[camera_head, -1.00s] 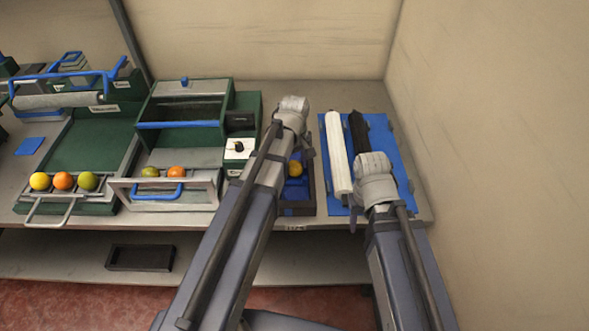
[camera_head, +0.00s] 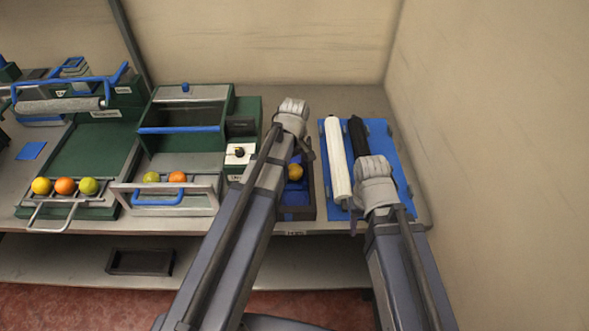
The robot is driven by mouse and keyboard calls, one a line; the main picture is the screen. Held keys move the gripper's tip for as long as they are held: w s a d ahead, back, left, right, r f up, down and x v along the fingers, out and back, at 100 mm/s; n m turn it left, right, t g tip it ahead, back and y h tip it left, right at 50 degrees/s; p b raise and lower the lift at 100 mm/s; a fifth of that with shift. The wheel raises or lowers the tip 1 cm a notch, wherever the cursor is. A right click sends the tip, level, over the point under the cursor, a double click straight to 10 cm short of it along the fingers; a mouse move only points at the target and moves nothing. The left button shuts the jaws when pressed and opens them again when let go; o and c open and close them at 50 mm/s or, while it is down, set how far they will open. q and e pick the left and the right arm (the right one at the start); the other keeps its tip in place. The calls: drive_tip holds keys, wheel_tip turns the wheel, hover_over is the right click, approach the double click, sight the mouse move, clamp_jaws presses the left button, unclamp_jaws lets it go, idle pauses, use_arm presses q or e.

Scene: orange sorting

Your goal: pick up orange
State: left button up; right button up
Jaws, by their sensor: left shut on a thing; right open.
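An orange (camera_head: 295,172) shows just right of my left forearm, over the dark tray with a blue inside (camera_head: 297,213). My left gripper (camera_head: 303,158) is mostly hidden behind its own wrist and forearm. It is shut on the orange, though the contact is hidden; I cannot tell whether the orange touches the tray. My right gripper (camera_head: 358,216) is open and mostly hidden under its wrist, over the near part of the blue mat (camera_head: 399,155).
A white roller (camera_head: 338,160) and a black roller (camera_head: 357,133) lie on the mat. Left stand a green bin (camera_head: 185,113) with two fruits in its front rack (camera_head: 207,200) and a green chute (camera_head: 95,148) with three fruits. A wall closes the right side.

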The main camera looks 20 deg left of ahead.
sight(294, 166)
use_arm(q)
wheel_tip(294, 166, up, 9)
drive_tip(key=p, duration=0.8)
drive_tip(key=shift+r+p, duration=0.1)
drive_tip(key=shift+p, duration=0.2)
use_arm(e)
wheel_tip(294, 166, up, 9)
